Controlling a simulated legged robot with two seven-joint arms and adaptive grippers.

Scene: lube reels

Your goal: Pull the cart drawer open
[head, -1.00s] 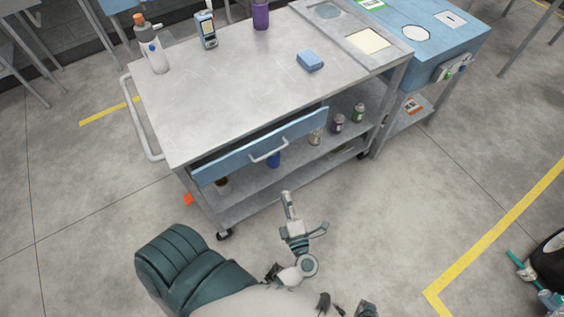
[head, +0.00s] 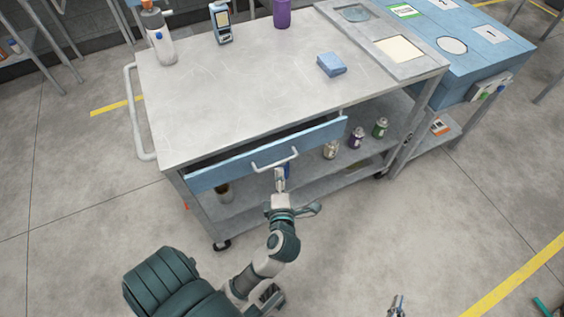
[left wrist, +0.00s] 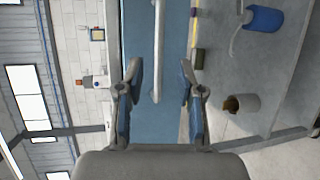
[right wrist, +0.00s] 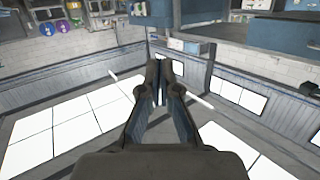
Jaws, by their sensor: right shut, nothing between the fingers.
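The cart (head: 200,110) has a grey top and a blue drawer front (head: 225,172) on its near side. A dark gap shows between the drawer front and the cart top. The pale bar handle (head: 275,163) is on the drawer front. My left gripper (head: 281,178) is just below and in front of the handle. In the left wrist view, the fingers of the left gripper (left wrist: 160,75) are spread, with the handle (left wrist: 157,50) lying between and ahead of them; contact cannot be told. My right gripper (head: 397,303) is low at the right, shut and empty (right wrist: 158,70).
On the cart top are a white bottle (head: 160,48), a handheld meter (head: 222,25), a purple cylinder (head: 282,13) and a blue block (head: 331,65). Several small containers stand on the lower shelf. A blue cabinet (head: 470,60) stands at the right. The floor at the front right is clear.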

